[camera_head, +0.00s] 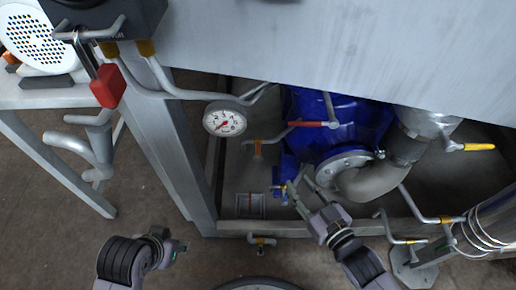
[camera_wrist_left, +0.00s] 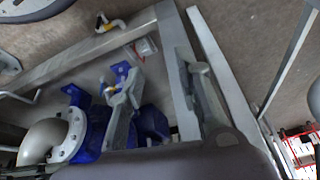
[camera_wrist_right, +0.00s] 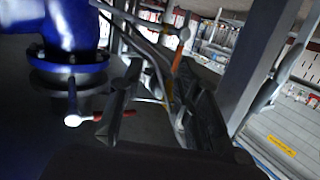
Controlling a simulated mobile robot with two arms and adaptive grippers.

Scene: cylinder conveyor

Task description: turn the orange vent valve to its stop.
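In the right wrist view an orange strip (camera_wrist_right: 177,61) shows by the right fingertip. My right gripper (camera_head: 297,180) is open, its fingers pointing up-left toward the pump's lower left, below and right of the orange fitting and apart from it. A small yellow-marked fitting (camera_head: 283,191) is close to its left fingertip; contact is unclear. My left gripper (camera_head: 174,246) is low at left, with its fingers apart in its wrist view (camera_wrist_left: 155,72).
A blue pump (camera_head: 345,125) with a grey elbow pipe (camera_head: 375,184) fills the middle. Red (camera_head: 307,124) and yellow (camera_head: 479,147) handles, a gauge (camera_head: 224,119) and a red-handled lever (camera_head: 108,86) stand around. A grey frame post (camera_head: 180,150) separates the arms.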

